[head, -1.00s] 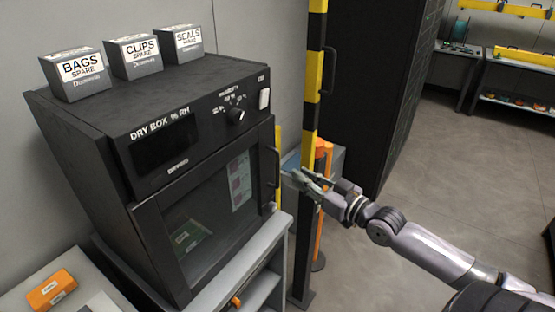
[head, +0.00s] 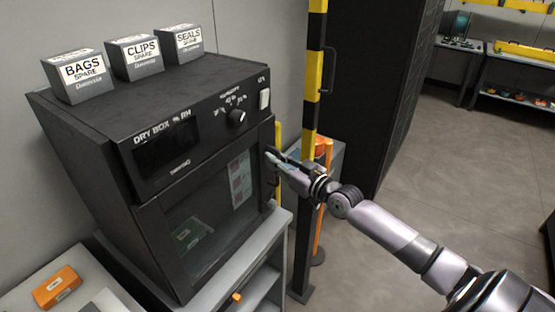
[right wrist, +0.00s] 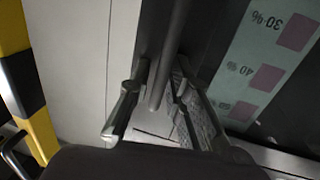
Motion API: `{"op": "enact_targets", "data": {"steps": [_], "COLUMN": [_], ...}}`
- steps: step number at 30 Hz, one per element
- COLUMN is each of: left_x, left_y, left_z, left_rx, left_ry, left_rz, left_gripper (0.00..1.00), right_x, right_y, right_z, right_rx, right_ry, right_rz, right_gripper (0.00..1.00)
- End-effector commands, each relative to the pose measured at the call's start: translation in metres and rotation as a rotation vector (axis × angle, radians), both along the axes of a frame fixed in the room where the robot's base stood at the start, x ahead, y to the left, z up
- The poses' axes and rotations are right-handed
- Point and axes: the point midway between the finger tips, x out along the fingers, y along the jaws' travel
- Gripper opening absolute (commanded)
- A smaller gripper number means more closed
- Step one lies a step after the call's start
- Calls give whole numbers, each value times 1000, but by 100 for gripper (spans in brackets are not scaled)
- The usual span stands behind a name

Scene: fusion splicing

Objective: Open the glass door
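The glass door (head: 212,237) is the front of a black dry box (head: 100,150) and looks closed. Its upright dark handle bar shows in the right wrist view (right wrist: 172,60), running between the two fingers. My right gripper (head: 272,158) is at the door's right edge, by the handle. In the right wrist view the fingers (right wrist: 160,85) stand apart on either side of the bar, with a gap visible, so the gripper looks open around it. The fingers partly hide the handle in the head view. My left gripper is not in view.
Three spare-part boxes (head: 80,82) stand on the dry box. A humidity card (right wrist: 265,60) is behind the glass. A yellow-black post (head: 313,75) stands close right of the door, near my arm. An orange box (head: 57,287) lies at lower left. Open floor (head: 450,170) is at right.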

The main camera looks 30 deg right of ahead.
Motion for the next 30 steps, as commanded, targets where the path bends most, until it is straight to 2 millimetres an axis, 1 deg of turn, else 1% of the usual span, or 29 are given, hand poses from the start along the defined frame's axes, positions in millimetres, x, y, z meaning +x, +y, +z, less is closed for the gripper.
{"op": "enact_targets", "data": {"steps": [6, 14, 30], "left_x": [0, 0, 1], "left_y": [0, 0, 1], "left_z": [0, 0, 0], "left_rx": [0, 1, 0], "left_ry": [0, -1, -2], "left_rz": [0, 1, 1], "left_gripper": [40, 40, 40], "right_x": [0, 0, 0], "right_y": [0, 0, 0], "right_z": [0, 0, 0], "right_rx": [0, 0, 0], "right_ry": [0, -1, -1], "right_rz": [0, 0, 0], "right_gripper": [18, 0, 0]}}
